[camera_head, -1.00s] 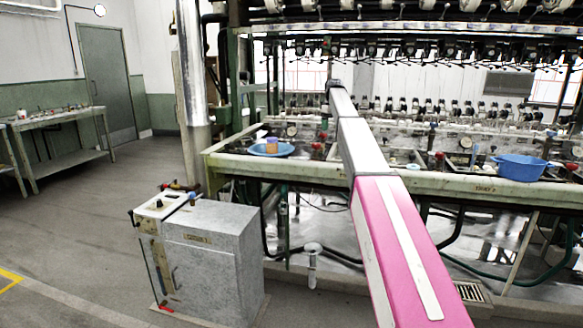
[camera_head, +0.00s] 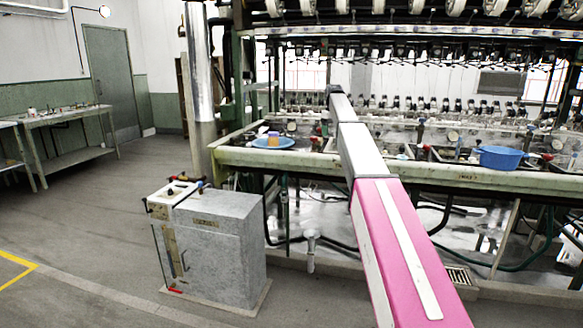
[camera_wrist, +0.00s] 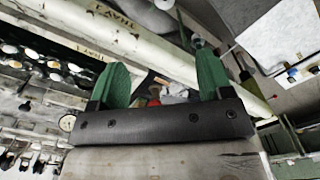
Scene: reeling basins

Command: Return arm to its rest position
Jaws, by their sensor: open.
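My arm stretches from the bottom of the head view up toward the reeling bench (camera_head: 300,164), pink near me and pale grey farther out. Its far end is dark and small, and I cannot make out the fingers there. In the wrist view, my gripper (camera_wrist: 160,70) shows two green fingers set wide apart on a dark bar. Nothing is held between them. Beyond the fingers lies a pale rail with tray labels, seen at a slant, with some small red and white parts behind it.
A blue basin (camera_head: 500,158) stands on the bench at right, and a blue plate (camera_head: 273,143) with small items at left. A grey cabinet (camera_head: 218,250) stands on the floor before the bench. A side table (camera_head: 75,112) is far left. Floor at left is open.

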